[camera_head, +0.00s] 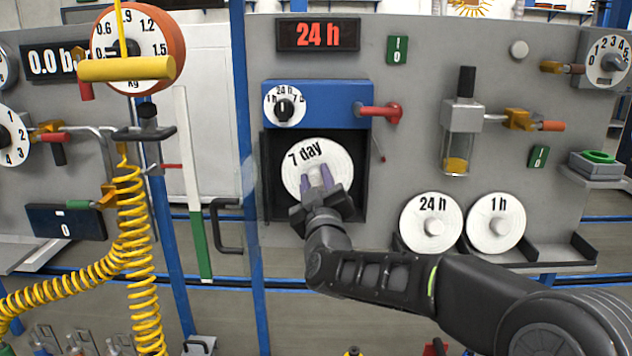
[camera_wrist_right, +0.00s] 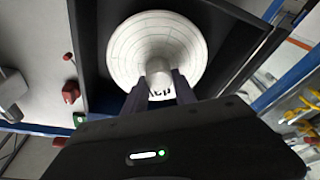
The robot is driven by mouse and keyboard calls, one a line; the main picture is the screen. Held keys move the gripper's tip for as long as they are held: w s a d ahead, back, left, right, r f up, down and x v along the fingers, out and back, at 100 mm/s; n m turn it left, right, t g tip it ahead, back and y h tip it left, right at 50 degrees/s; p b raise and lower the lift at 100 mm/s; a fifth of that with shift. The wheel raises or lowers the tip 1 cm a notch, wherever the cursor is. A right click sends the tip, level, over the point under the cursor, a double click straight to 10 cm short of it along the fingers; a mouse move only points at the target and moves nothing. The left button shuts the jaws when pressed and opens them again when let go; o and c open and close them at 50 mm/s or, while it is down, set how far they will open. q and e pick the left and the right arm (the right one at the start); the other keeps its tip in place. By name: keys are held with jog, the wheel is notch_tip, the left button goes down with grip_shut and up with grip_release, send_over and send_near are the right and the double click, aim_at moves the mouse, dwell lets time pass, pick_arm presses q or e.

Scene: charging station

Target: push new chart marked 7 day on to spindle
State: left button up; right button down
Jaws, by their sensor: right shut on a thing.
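The white round chart marked 7 day (camera_head: 312,158) is upright, facing out, inside the black recess of the chart recorder (camera_head: 364,150). My right gripper (camera_head: 320,182) is shut on the knob at its centre. In the right wrist view the chart (camera_wrist_right: 185,38) fills the recess and my right gripper (camera_wrist_right: 160,84) has its fingers on both sides of the pale knob. The spindle is hidden behind the chart, and I cannot tell whether the chart touches it. My left gripper does not show.
The recorder's blue top has a dial (camera_head: 284,105) and a red handle (camera_head: 380,111). Charts marked 24 h (camera_head: 424,211) and 1 h (camera_head: 508,211) stand on a shelf at right. A clear panel (camera_head: 248,200) juts out left of the recess. A yellow coiled hose (camera_head: 139,250) hangs further left.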

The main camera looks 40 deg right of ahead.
aim_at(317, 180)
jog(key=shift+w+d, duration=0.7)
jog(key=shift+w, duration=0.2)
jog(key=c, duration=0.9)
grip_release()
jog(key=b+v, duration=0.2)
jog(key=v, duration=0.5)
jog(key=shift+s+a+f, duration=0.1)
jog(key=shift+s+a, duration=0.1)
jog(key=shift+s, duration=0.15)
